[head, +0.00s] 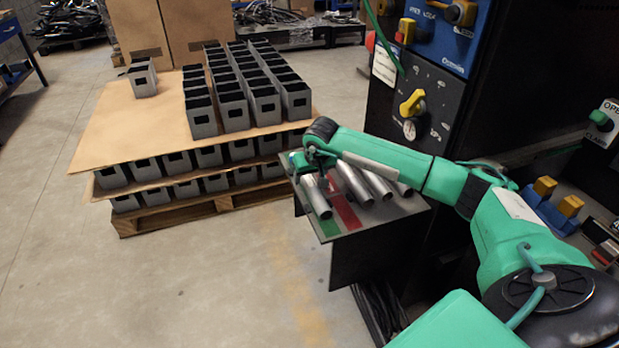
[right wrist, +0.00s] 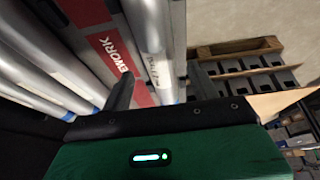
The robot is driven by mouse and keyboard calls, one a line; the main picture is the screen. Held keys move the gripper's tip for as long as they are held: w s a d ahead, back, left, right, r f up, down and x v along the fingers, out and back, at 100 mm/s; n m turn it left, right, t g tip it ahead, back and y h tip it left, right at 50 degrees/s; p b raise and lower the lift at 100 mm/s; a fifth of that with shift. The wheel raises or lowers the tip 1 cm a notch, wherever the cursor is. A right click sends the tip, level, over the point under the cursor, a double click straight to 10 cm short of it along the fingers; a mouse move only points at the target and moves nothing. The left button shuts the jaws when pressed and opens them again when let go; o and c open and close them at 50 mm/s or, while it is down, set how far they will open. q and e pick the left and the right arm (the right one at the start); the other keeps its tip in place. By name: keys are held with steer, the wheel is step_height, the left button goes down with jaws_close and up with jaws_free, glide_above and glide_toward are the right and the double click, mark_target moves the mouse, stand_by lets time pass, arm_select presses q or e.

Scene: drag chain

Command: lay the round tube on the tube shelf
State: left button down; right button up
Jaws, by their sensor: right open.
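Several grey round tubes lie side by side on the tube shelf (head: 408,211), a small metal stand with a green and a red strip. The leftmost tube (head: 318,200) lies beside the red strip, near the green one. My right gripper (head: 318,180) is over the shelf's left side at this tube, with its fingers pointing down. In the right wrist view, the open fingers (right wrist: 160,85) stand on either side of a tube (right wrist: 146,25) with a blue mark near its end. I cannot tell whether they touch it. My left gripper is not in view.
A pallet stack (head: 130,125) with grey boxes stands left of the shelf, close to its back edge. A dark machine panel (head: 425,100) with knobs rises behind and right of my right arm. The red strip (right wrist: 112,52) reads REWORK. Open floor lies at front left.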

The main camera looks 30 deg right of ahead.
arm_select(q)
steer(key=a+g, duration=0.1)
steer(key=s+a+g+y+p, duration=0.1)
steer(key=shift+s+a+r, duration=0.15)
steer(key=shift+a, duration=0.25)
arm_select(e)
steer(key=v, duration=1.1)
steer(key=shift+s+r, duration=0.2)
steer(key=shift+r, duration=0.15)
steer(key=shift+a, duration=0.15)
